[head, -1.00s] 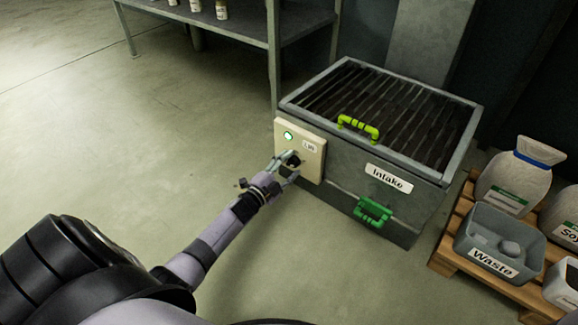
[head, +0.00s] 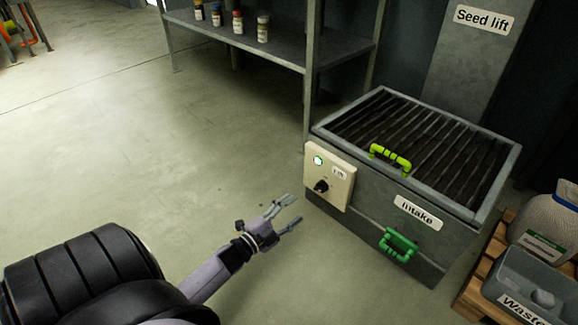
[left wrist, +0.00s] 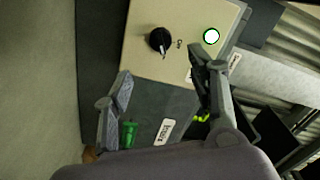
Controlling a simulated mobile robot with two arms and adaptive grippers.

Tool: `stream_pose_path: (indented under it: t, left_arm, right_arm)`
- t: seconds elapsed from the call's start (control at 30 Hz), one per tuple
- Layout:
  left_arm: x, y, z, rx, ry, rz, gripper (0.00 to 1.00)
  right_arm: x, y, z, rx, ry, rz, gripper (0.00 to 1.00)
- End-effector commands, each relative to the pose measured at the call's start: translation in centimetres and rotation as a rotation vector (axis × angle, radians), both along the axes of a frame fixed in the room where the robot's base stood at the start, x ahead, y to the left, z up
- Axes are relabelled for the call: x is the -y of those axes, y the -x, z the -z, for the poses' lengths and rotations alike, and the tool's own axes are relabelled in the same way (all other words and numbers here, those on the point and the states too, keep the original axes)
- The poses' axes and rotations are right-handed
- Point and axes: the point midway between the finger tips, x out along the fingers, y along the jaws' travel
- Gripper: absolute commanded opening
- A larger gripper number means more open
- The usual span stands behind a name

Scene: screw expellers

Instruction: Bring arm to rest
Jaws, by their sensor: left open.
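My left gripper (head: 288,213) is open and empty over bare floor, to the left of the intake box (head: 345,222) and apart from it. Its two fingers also show in the left wrist view (left wrist: 160,100), with the control panel beyond them. The cream control panel (head: 338,190) is on the box's left end. It has a black knob (head: 321,186), which also shows in the left wrist view (left wrist: 159,41), and a lit green-white lamp (head: 318,160). Most of my left arm reaches in from the bottom left. My right gripper is not in view.
The box has a slatted top with a yellow-green handle (head: 390,158) and a green front handle (head: 398,244). A metal shelf (head: 285,48) with several jars stands behind. A pallet with a sack (head: 550,228) and a grey Waste bin (head: 520,296) is at right. Floor at left is clear.

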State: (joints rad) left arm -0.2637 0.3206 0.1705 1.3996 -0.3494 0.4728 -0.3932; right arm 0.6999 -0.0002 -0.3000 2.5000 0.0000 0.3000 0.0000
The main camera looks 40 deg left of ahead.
Motion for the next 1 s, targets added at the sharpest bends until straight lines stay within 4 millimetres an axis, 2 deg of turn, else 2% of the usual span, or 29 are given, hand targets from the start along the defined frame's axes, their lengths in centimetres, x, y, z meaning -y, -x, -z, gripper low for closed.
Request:
stream_pose_path:
  t: [0.13, 0.63, 0.73, 0.77, 0.87, 0.97, 1.0]
  left_arm:
    - [0.0, 0.5, -0.1, 0.001, 0.000, 0.000, 0.53]
    - [0.0, 0.5, -0.1, 0.001, 0.000, 0.000, 0.53]
    - [0.5, 0.4, -0.9, 0.013, 0.009, 0.010, 0.53]
    - [0.9, 0.3, -1.5, 0.022, 0.018, 0.017, 0.53]
    - [3.5, 0.0, -5.2, 0.079, 0.070, 0.061, 0.53]
    - [7.4, -0.2, -11.0, 0.167, 0.158, 0.135, 0.53]
    - [9.2, -0.1, -13.7, 0.209, 0.199, 0.169, 0.53]
  right_arm:
    - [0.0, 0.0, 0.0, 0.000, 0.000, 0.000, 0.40]
    - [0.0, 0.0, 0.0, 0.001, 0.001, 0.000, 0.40]
    - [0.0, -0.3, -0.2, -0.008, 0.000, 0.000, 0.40]
    - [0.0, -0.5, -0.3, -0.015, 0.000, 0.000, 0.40]
    - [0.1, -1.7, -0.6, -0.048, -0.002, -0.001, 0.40]
    - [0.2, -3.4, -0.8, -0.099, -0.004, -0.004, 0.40]
    - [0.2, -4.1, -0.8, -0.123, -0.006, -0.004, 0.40]
